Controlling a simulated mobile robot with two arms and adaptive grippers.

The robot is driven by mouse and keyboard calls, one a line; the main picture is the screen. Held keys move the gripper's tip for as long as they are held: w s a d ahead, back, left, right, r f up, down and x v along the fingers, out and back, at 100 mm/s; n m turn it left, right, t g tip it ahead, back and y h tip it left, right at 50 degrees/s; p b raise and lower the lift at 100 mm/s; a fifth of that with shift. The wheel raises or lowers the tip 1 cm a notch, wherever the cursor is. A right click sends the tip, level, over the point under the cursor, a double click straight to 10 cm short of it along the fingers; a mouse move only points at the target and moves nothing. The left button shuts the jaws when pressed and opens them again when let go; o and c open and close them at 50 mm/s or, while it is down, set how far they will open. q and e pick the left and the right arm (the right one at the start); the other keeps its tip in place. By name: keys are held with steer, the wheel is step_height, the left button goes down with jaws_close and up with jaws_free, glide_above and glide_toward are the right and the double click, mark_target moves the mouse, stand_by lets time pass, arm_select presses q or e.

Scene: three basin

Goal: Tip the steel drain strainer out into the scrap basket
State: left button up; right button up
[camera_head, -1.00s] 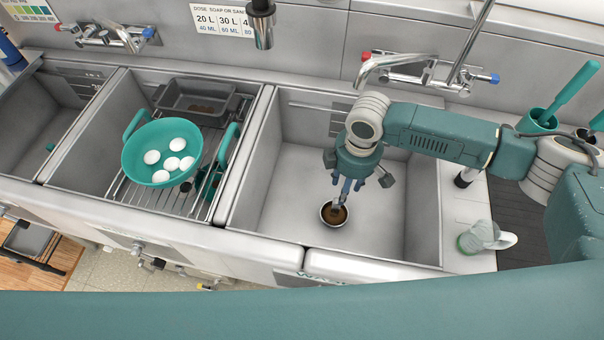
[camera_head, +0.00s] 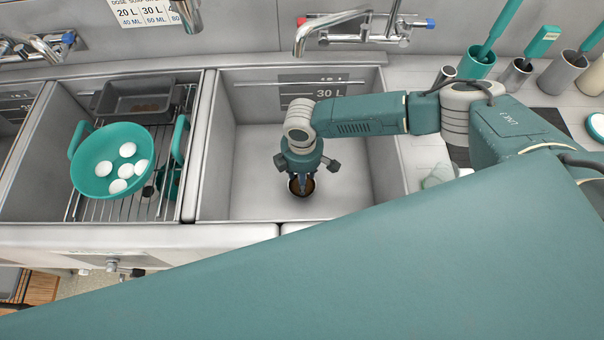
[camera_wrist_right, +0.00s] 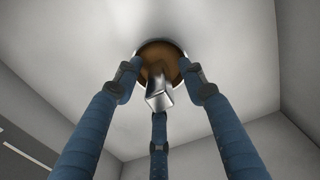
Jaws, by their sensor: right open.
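The steel drain strainer (camera_wrist_right: 184,77) sits at the floor of the right-hand basin, filled with brown scraps, with a square steel post (camera_wrist_right: 158,98) standing up from it. In the head view the strainer (camera_head: 293,187) is partly hidden by my right gripper (camera_head: 303,186), which points down over it. The right wrist view shows the three blue fingers of the right gripper (camera_wrist_right: 158,88) spread around the post, open, with no clear grip on it. I cannot make out a scrap basket for certain. My left gripper is not in view.
The middle basin has a wire rack (camera_head: 128,208) with a teal colander (camera_head: 98,182) of several white round items and a grey tray (camera_head: 120,111). A faucet (camera_head: 330,38) overhangs the right basin's back.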

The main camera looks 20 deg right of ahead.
jaws_close()
jaws_free()
steer(key=shift+r, duration=0.1)
